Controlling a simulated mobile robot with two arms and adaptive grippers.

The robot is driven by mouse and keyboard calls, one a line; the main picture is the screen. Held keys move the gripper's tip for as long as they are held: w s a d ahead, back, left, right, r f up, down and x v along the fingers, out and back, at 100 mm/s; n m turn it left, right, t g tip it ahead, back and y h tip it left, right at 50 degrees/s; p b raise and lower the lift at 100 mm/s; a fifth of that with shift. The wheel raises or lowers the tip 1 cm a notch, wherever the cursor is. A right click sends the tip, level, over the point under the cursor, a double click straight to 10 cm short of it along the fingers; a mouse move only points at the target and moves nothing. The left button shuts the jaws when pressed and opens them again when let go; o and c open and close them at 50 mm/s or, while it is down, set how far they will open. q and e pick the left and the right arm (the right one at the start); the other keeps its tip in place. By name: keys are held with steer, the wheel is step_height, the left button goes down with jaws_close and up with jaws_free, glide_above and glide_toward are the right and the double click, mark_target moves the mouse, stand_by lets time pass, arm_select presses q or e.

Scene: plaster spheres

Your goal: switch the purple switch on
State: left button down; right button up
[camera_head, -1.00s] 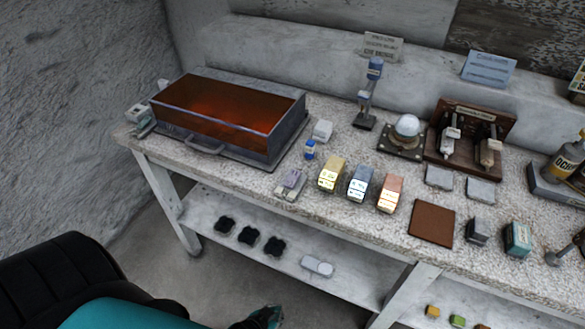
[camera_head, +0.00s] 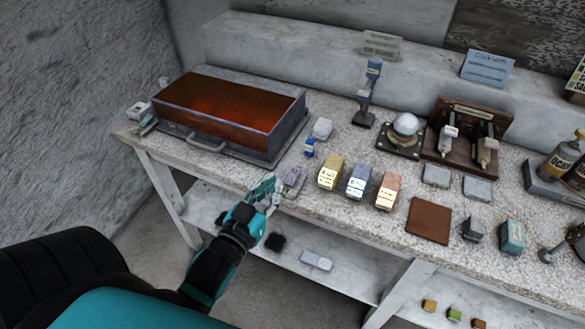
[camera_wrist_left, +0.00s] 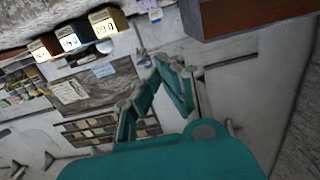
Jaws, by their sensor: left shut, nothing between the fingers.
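The purple switch (camera_head: 293,181), a small pale purple block, sits near the front edge of the bench, left of the yellow box. Part of its left side is close behind my fingers. A small purple-white piece that looks like it shows at the top of the left wrist view (camera_wrist_left: 154,12). My left gripper (camera_head: 268,188) is shut and empty, just left of the switch at the bench's front edge. I cannot tell whether it touches the switch. The gripper also shows in the left wrist view (camera_wrist_left: 150,64). My right gripper is not in view.
Glowing yellow (camera_head: 330,172), blue (camera_head: 360,182) and orange (camera_head: 388,191) boxes stand right of the switch. A lower shelf (camera_head: 345,278) runs underneath.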

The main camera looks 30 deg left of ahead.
arm_select(q)
steer(key=shift+w, duration=0.1)
steer(key=p, duration=0.2)
glide_above(293, 178)
steer(key=shift+f, duration=0.3)
step_height(293, 178, down, 3)
steer(key=shift+f, duration=0.6)
